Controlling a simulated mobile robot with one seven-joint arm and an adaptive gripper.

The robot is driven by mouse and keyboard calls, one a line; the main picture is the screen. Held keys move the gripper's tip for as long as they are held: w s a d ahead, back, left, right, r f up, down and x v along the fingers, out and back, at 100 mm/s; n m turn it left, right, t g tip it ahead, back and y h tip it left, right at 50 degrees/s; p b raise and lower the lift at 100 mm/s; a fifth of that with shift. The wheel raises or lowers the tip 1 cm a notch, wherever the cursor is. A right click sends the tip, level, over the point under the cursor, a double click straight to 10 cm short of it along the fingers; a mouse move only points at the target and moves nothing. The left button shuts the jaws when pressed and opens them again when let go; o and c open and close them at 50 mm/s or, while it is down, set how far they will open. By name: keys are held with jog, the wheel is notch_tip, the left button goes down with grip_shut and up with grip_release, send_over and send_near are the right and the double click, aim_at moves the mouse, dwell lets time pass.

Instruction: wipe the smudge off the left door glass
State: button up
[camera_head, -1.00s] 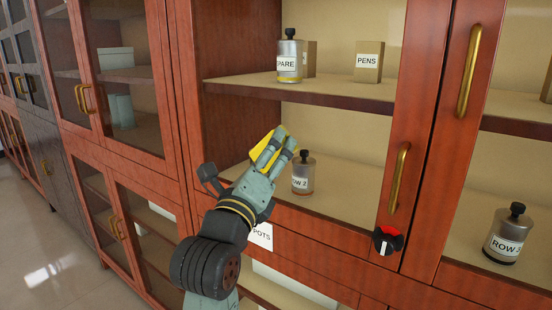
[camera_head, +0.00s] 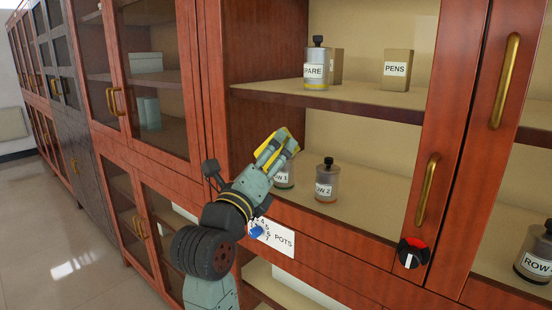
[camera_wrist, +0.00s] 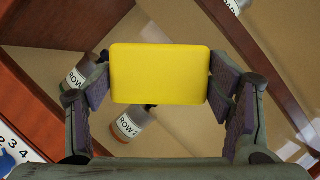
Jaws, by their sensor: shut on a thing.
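My gripper (camera_head: 279,150) is shut on a yellow block (camera_wrist: 158,74), like a sponge, which spans the fingers in the wrist view. In the head view it is raised in front of the lower shelf of the near red-wood cabinet, left of the brass handle (camera_head: 427,190). I cannot tell whether the block touches anything. I cannot make out a smudge or a pane over this bay. Dark glass doors (camera_head: 155,80) with brass handles stand further left; I see no clear mark on them.
Bottles marked ROW 1 (camera_head: 284,177) and ROW 2 (camera_head: 325,182) stand behind my gripper. A SPARE bottle (camera_head: 316,68) and PENS box (camera_head: 396,70) are on the shelf above. A red and black knob (camera_head: 413,253) sits below the handle. Floor at left is clear.

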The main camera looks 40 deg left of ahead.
jog(key=shift+w+a, duration=0.15)
jog(key=shift+a, duration=0.85)
jog(key=shift+s+a, duration=0.2)
jog(key=shift+s, duration=2.75)
jog(key=shift+s+a, duration=0.1)
jog(key=shift+s, duration=1.4)
